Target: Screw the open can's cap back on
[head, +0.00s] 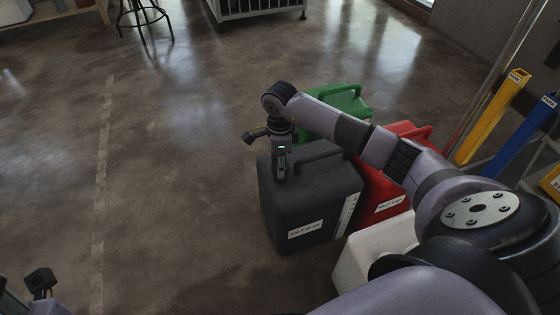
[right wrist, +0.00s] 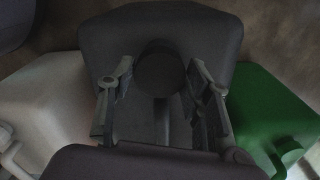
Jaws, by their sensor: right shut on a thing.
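The black can (head: 310,212) stands upright on the floor, with a white label on its front and a handle on top. My right gripper (head: 281,174) points down at the can's top, left of the handle. In the right wrist view, a dark round cap (right wrist: 160,69) shows between the two fingers of my right gripper (right wrist: 161,98), over the can's dark top (right wrist: 215,35). My right gripper is shut on the cap. Whether the cap sits on the neck is too dark to tell. My left gripper (head: 40,283) is at the bottom left, far from the cans; its jaws are unclear.
A green can (head: 345,103) stands behind the black can, a red can (head: 391,190) to its right and a white can (head: 368,255) in front right. Yellow (head: 490,115) and blue (head: 520,137) posts stand at right. The floor to the left is clear.

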